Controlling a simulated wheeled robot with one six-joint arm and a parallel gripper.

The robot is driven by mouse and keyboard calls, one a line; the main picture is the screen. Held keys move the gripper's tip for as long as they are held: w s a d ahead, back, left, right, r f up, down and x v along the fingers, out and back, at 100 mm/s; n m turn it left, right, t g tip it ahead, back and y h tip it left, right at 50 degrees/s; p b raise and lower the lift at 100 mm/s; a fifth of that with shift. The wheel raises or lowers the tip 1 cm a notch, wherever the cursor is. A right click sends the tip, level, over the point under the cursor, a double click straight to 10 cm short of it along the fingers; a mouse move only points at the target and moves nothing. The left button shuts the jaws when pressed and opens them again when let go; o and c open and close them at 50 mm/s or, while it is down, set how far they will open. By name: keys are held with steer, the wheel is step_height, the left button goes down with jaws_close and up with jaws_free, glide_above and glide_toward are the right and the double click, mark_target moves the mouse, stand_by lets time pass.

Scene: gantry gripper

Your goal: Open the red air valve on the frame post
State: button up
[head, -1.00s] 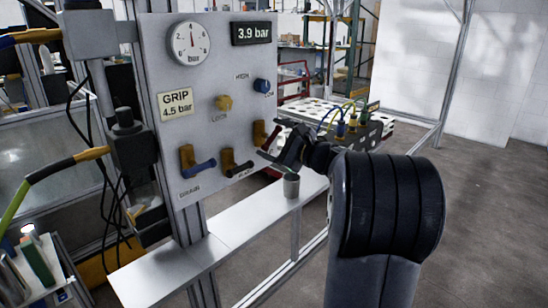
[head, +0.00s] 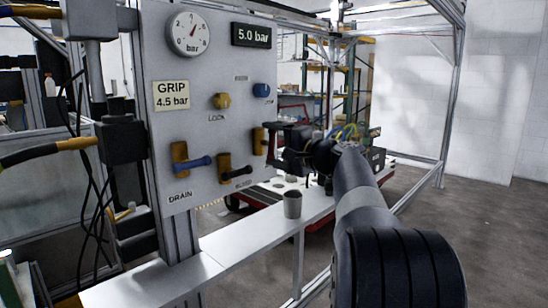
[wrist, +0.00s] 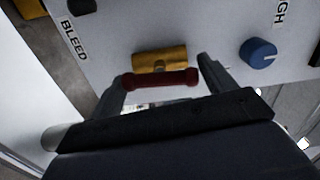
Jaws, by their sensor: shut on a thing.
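The red air valve has a brass body (head: 259,141) at the lower right of the grey panel; its red handle is mostly hidden by my gripper in the head view. In the wrist view the brass body (wrist: 146,61) lies just beyond the red handle (wrist: 160,79), which runs across the picture between my fingers. My gripper (head: 274,143) is shut on this handle, with a finger at each end in the wrist view. The digital display (head: 252,35) reads 5.0 bar. A plate (head: 171,95) reads GRIP 4.5 bar.
Blue-handled DRAIN (head: 191,164) and black-handled BLEED (head: 236,173) valves sit left of the red one. Yellow (head: 221,101) and blue (head: 262,90) knobs are above. A grey cup (head: 292,203) stands on the shelf (head: 244,240) below. A round gauge (head: 188,34) is at top left.

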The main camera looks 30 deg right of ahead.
steer(key=shift+n+b, duration=0.45)
steer(key=shift+n, duration=0.15)
steer(key=o, duration=0.7)
steer(key=shift+s, duration=0.1)
steer(key=v, duration=1)
steer(key=shift+s+d, duration=0.1)
steer(key=shift+s, duration=0.2)
steer(key=x, duration=1.1)
steer(key=shift+s+d, duration=0.1)
steer(key=shift+s, duration=0.1)
